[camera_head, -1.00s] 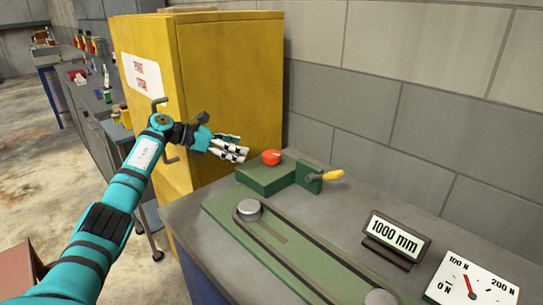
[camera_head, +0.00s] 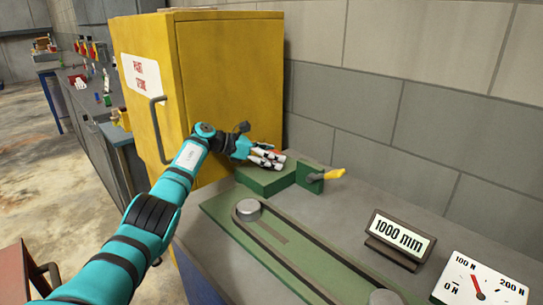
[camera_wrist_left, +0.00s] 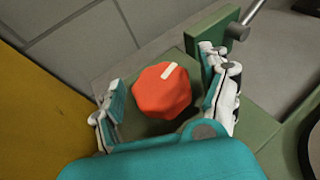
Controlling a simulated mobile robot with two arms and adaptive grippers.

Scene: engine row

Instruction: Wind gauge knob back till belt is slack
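The red gauge knob (camera_wrist_left: 162,91), faceted with a pale pointer mark, sits on a green block (camera_head: 266,179); my left gripper mostly hides it in the head view. My left gripper (camera_head: 270,158) is open over the block. In the left wrist view its two fingers (camera_wrist_left: 165,98) stand on either side of the knob, with visible gaps. The dark belt (camera_head: 285,258) runs round a grey pulley (camera_head: 248,208) on a green plate; its slackness cannot be judged. The force dial (camera_head: 482,283) has its red needle near the 100 N mark. My right gripper is not in view.
A yellow-handled lever (camera_head: 333,174) stands just right of the block. A display reading 1000 mm (camera_head: 399,240) stands on the grey bench near the wall. A tall yellow cabinet (camera_head: 230,85) is close behind my left arm.

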